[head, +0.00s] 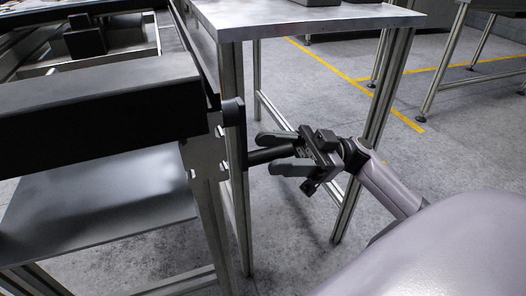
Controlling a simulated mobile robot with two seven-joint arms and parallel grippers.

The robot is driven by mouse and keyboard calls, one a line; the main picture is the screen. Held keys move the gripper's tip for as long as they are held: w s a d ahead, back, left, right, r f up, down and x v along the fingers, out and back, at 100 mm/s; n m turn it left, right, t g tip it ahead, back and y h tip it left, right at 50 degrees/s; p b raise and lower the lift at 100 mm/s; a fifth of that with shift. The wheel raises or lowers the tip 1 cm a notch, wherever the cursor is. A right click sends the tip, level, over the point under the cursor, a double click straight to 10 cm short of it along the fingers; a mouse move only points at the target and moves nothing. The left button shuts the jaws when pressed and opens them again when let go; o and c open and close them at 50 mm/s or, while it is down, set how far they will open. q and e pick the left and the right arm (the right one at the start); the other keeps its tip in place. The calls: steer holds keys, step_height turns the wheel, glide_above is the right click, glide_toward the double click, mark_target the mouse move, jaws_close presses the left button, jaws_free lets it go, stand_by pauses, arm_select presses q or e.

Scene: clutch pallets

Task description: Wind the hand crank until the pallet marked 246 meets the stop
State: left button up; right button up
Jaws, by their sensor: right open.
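The hand crank has a dark upright arm (236,132) at the end of the black conveyor frame on the left. Its black handle (264,156) points right from the lower end of that arm. My right gripper (267,153) is open, with one grey finger above the handle and one below it. The handle lies between the fingers, and I see no clear grip on it. No pallet marked 246 can be made out, and I cannot identify the stop. My left gripper is not in view.
The conveyor frame (100,105) fills the left side, with a dark block (86,38) on its far part and a grey shelf (95,200) below. A metal table (300,16) stands close behind the crank. Open floor with yellow lines lies to the right.

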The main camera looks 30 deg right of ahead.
steer(key=shift+x, duration=1.4)
jaws_close()
